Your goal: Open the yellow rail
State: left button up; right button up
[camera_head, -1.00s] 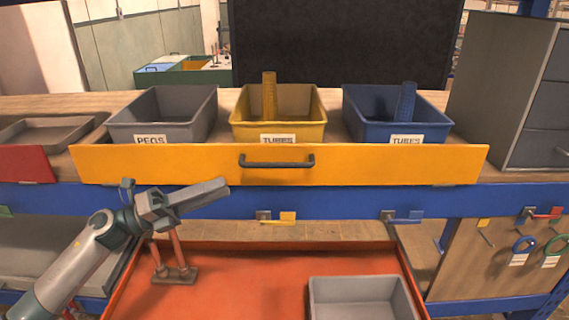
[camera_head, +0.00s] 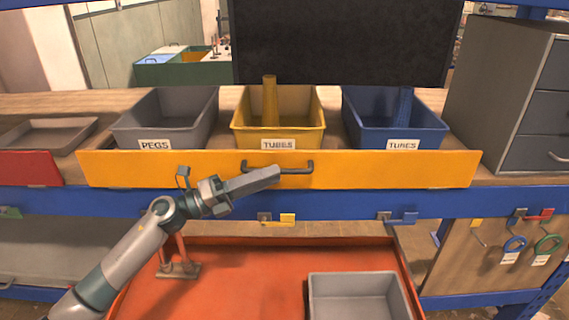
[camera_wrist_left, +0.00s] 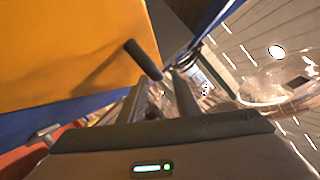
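The yellow rail (camera_head: 120,168) is a long flat yellow panel across the front of the bench, with a dark bar handle (camera_head: 296,168) at its middle. My left gripper (camera_head: 276,174) is in front of the rail, with its fingertips close to the handle's left part. In the left wrist view the dark handle (camera_wrist_left: 142,58) stands out from the yellow face, just ahead of my two fingers (camera_wrist_left: 158,98). The fingers are apart with a gap between them. I cannot tell whether they touch the handle. My right gripper is in neither view.
A grey bin (camera_head: 165,143), a yellow bin (camera_head: 312,136) and a blue bin (camera_head: 365,128) stand behind the rail. Below is a red tray (camera_head: 235,285) with a grey box (camera_head: 360,292). A red panel (camera_head: 30,168) is left, a grey drawer cabinet (camera_head: 497,100) right.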

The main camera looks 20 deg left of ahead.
aim_at(285, 171)
pick_arm(q)
jog(key=shift+p+x, duration=0.7)
jog(key=shift+x, duration=1.6)
jog(key=shift+c, duration=0.6)
grip_shut()
